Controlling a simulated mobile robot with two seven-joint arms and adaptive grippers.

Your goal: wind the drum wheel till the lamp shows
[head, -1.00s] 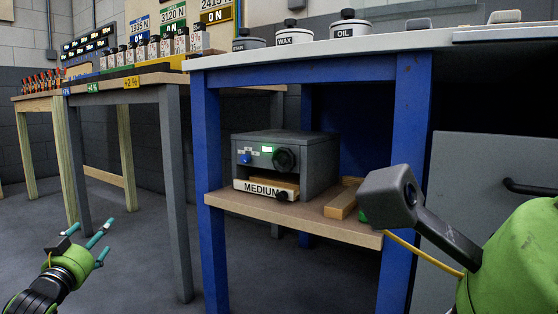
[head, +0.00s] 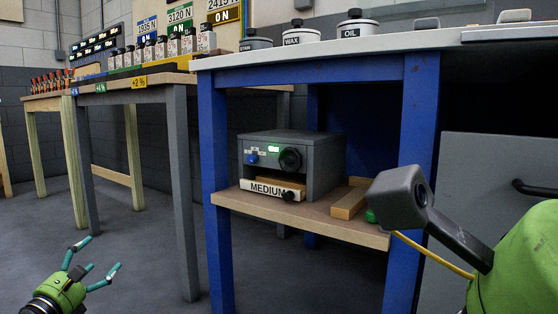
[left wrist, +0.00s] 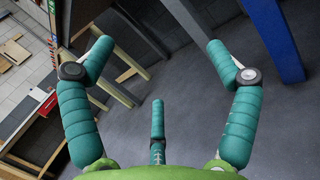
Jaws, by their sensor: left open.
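A grey box (head: 325,168) stands on the lower shelf of the blue-legged bench in the head view. I cannot tell for sure that this wheel is the drum wheel or this window the lamp. A "MEDIUM" plate (head: 266,188) is below them. My left gripper (head: 98,256) is at the lower left, open and empty, well left of the box. In the left wrist view its teal fingers (left wrist: 156,70) are spread over bare floor. My right gripper is out of view.
The box's shelf (head: 340,226) also holds a wooden block (head: 349,203) at right. Blue legs (head: 214,200) frame it. A grey-legged table (head: 182,195) stands left of it. A grey cabinet (head: 490,165) is at right.

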